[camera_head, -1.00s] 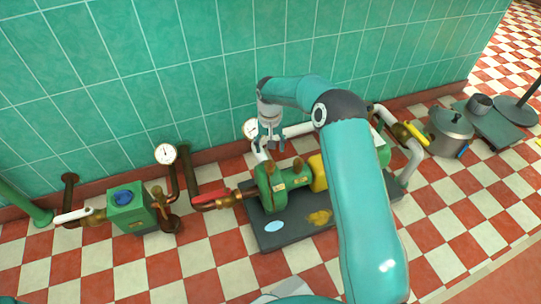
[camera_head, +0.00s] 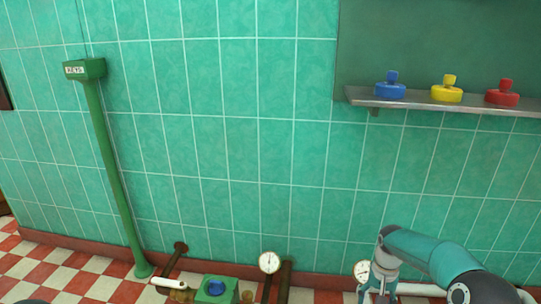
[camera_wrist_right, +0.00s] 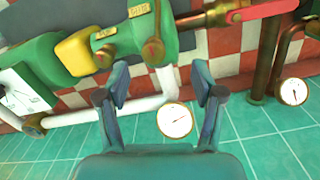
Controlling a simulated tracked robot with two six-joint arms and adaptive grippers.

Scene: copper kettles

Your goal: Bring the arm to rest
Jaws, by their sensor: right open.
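My right arm comes in at the lower right of the head view, bent at the elbow. Its gripper (camera_head: 377,296) hangs at the bottom edge beside a white gauge (camera_head: 362,270), and its fingertips are cut off or hard to see there. In the right wrist view the gripper (camera_wrist_right: 160,82) is open, with two teal fingers apart and nothing held between them. Beyond the fingers are a green pump (camera_wrist_right: 118,42), a white pipe (camera_wrist_right: 80,118) and the gauge (camera_wrist_right: 174,121). I see no contact with them. My left gripper is not in view.
A shelf (camera_head: 420,104) on the wall holds a blue knob (camera_head: 390,90), a yellow knob (camera_head: 446,93) and a red knob (camera_head: 502,97). A green post (camera_head: 108,165) stands left. A green box (camera_head: 216,290) and second gauge (camera_head: 269,262) sit low. The wall's middle is clear.

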